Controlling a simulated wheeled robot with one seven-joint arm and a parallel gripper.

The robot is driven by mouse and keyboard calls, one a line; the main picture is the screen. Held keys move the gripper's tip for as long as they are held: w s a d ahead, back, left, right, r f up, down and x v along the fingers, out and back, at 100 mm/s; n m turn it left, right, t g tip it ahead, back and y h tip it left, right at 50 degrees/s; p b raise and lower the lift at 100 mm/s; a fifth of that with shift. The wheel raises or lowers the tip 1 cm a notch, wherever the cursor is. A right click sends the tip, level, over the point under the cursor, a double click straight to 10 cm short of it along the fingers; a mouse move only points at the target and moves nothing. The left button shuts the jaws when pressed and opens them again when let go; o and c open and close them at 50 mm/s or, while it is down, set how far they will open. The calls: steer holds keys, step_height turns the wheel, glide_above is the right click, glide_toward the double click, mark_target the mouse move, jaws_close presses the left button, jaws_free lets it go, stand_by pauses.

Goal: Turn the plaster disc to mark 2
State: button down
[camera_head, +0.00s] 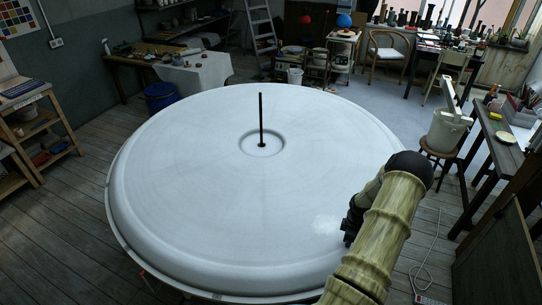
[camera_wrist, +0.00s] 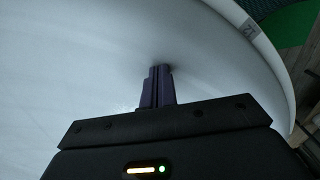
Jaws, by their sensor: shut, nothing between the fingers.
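The large white plaster disc (camera_head: 200,215) lies flat and fills the middle of the head view. A thin dark rod (camera_head: 261,120) stands upright in a round hollow at its centre. My gripper (camera_head: 346,238) points down over the disc's right front part, inside the rim. In the wrist view its two dark fingers (camera_wrist: 160,68) are closed together, with the tips at or just above the white surface; I cannot tell if they touch. Mark 2 cannot be made out.
A stool with a white bucket (camera_head: 446,132) stands to the right, beside a dark bench (camera_head: 500,143). A blue bin (camera_head: 161,97) and cloth-covered table (camera_head: 195,76) are behind left. Shelves (camera_head: 32,125) stand at left. The disc's top is otherwise clear.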

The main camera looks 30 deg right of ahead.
stand_by(0.3)
steer(key=shift+r+p, duration=2.3)
steer(key=shift+r, duration=1.15)
steer(key=shift+s, duration=0.15)
